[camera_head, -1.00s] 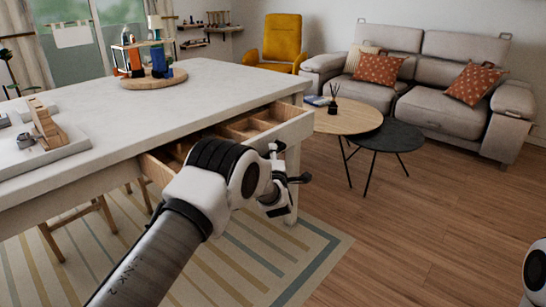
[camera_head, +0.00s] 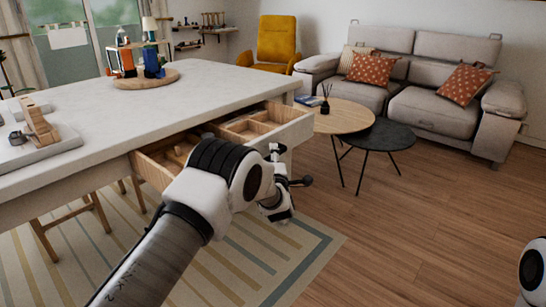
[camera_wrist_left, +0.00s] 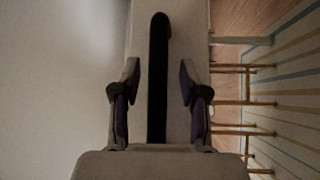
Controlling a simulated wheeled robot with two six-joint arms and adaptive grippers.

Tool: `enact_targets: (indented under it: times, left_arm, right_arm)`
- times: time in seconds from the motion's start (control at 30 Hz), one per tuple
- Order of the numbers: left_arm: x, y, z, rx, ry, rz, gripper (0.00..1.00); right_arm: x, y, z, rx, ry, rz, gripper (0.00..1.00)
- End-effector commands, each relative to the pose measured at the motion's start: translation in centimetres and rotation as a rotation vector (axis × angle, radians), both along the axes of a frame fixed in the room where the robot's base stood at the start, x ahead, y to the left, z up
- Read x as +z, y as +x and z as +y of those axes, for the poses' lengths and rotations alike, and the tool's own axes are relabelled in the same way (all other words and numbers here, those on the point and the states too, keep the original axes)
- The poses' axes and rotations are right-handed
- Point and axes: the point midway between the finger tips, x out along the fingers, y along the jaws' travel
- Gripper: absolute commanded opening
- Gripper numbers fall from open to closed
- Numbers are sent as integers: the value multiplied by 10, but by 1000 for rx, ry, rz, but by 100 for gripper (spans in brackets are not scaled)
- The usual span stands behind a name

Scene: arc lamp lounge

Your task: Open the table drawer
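The white table (camera_head: 90,115) has a drawer (camera_head: 290,133) that stands partly open. Its wooden inside with compartments (camera_head: 250,127) shows in the head view. My left gripper (camera_head: 281,190) is at the drawer's front, and my forearm hides much of that front. In the left wrist view, a long dark handle (camera_wrist_left: 159,35) runs along the pale drawer front (camera_wrist_left: 183,45). The two fingers of my left gripper (camera_wrist_left: 159,70) stand apart on either side of the handle, with a narrow gap showing on each side. My right gripper is out of view.
A round wooden tray (camera_head: 145,79) with several items stands on the table. Chairs (camera_head: 70,223) are under it, on a striped rug (camera_head: 270,255). Two round coffee tables (camera_head: 345,117) and a sofa (camera_head: 440,105) are beyond. Wooden floor (camera_head: 420,230) at right is clear.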

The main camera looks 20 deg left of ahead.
Motion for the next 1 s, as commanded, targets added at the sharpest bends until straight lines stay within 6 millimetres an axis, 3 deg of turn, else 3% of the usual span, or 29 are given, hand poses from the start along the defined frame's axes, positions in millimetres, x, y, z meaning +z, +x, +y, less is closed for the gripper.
enact_targets:
  times: [0.3,0.7,0.83,1.0]
  left_arm:
    - [-1,-7,-4,-2,1,2,43]
    - [-13,-91,-42,-1,4,2,43]
    - [-15,-105,-48,0,1,0,43]
    - [-15,-109,-49,0,0,-1,43]
  right_arm:
    - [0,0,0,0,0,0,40]
    - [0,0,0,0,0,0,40]
    - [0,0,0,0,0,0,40]
    - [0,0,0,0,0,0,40]
